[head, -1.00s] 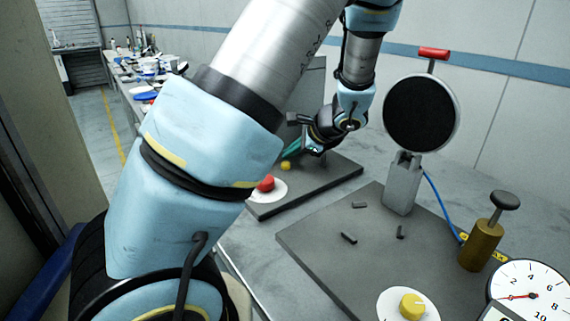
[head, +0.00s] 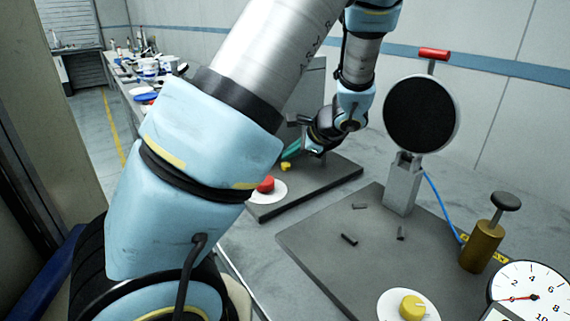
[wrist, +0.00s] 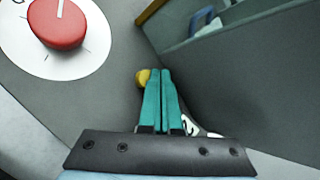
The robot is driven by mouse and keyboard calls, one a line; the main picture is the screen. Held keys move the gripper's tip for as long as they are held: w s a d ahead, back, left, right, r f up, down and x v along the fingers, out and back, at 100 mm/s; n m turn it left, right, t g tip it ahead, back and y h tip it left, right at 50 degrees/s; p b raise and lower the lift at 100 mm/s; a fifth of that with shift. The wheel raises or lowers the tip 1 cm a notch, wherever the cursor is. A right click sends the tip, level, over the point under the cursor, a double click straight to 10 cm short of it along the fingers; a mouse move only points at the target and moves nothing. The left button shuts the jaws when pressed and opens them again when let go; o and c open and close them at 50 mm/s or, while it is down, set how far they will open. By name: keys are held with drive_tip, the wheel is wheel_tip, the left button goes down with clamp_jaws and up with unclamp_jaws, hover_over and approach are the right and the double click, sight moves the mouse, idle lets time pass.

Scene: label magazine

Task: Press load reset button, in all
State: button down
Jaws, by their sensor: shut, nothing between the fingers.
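A small round yellow button (head: 286,167) sits on the far dark baseplate, beside a red knob on a white dial. The wrist view shows the yellow button (wrist: 142,77) just left of my fingertips and partly hidden behind them. I cannot read a label for it. My gripper (head: 291,153) is over the far baseplate, with its two teal fingers together and nothing between them. In the wrist view my gripper (wrist: 160,73) has its tips right beside the button; whether they touch it I cannot tell.
The red knob (head: 265,184) is close to the button. A grey upright panel (wrist: 235,75) stands right of the fingers. The nearer baseplate (head: 320,250) holds a round black disc (head: 419,113) on a post, a brass plunger (head: 482,246), a yellow knob (head: 412,306) and a gauge (head: 528,292).

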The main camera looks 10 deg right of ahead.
sight(289, 166)
drive_tip(key=shift+s+a+f, duration=0.1)
drive_tip(key=shift+s+f, duration=0.15)
drive_tip(key=shift+f, duration=0.3)
drive_tip(key=shift+s+f, duration=0.2)
drive_tip(key=shift+f, duration=0.3)
drive_tip(key=p, duration=0.1)
drive_tip(key=r, duration=0.1)
drive_tip(key=r+p, duration=0.1)
drive_tip(key=shift+w+d+r+p, duration=0.2)
drive_tip(key=shift+w+r+p, duration=0.05)
drive_tip(key=shift+p, duration=0.05)
drive_tip(key=shift+w+r+p, duration=0.1)
drive_tip(key=shift+r+p, duration=0.8)
drive_tip(key=shift+r, duration=0.55)
drive_tip(key=shift+a, duration=0.15)
